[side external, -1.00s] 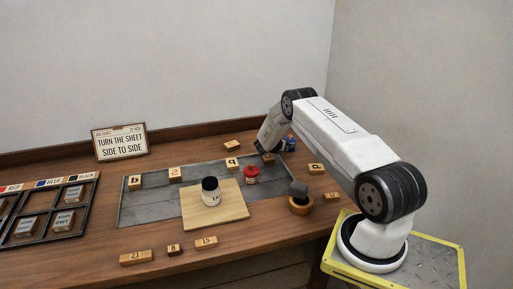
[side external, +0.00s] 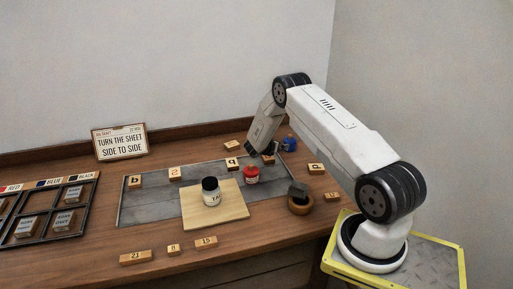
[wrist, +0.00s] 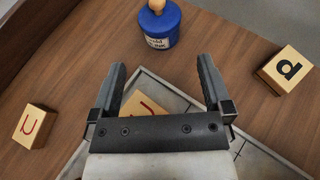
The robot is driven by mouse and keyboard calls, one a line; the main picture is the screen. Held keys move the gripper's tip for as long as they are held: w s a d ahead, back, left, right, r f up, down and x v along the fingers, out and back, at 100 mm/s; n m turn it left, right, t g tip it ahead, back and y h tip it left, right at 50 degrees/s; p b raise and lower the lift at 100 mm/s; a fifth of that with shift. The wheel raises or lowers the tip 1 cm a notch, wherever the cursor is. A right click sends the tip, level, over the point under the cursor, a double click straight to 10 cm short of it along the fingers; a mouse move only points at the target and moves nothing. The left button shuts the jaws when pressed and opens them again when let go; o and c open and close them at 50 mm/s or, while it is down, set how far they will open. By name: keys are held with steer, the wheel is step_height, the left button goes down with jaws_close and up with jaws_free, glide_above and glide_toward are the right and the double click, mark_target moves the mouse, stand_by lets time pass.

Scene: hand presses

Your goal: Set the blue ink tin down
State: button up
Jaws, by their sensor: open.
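The blue ink tin (side external: 289,144) stands upright on the wooden table at the back right, just beyond the grey slab's corner. In the wrist view the blue tin (wrist: 160,30) is at the top centre, with a pale label and a tan knob on top. My gripper (wrist: 162,68) is open, with nothing between its fingers. The tin stands ahead of the fingertips, apart from them. In the side view my gripper (side external: 258,150) is to the left of the tin, over the slab's far right corner.
A red tin (side external: 251,174) stands close by my gripper. A white jar with a black lid (side external: 210,191) stands on a pale board (side external: 228,216). A dark-topped tool sits in a wooden ring (side external: 300,206). A compartment tray (side external: 82,212) is at left.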

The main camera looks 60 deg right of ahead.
steer(key=shift+w+a+r, duration=0.1)
steer(key=shift+a+r, duration=0.15)
steer(key=shift+a, duration=0.15)
steer(key=s+a+r+m+t+y, duration=0.1)
steer(key=a+r+m+y, duration=0.3)
steer(key=a, duration=0.8)
steer(key=s+a+r+m+y, duration=0.1)
steer(key=a+r+m+y, duration=0.35)
steer(key=a, duration=0.85)
steer(key=s+a+r+m+t+y, duration=0.1)
steer(key=s+a+m, duration=0.3)
steer(key=a, duration=0.5)
steer(key=s+a+r+m+t+y, duration=0.2)
steer(key=s+a+r+m+y, duration=0.2)
steer(key=a, duration=0.6)
steer(key=s, duration=0.2)
steer(key=shift+s+a+r, duration=0.25)
steer(key=shift+s+r, duration=0.05)
steer(key=shift+r, duration=0.05)
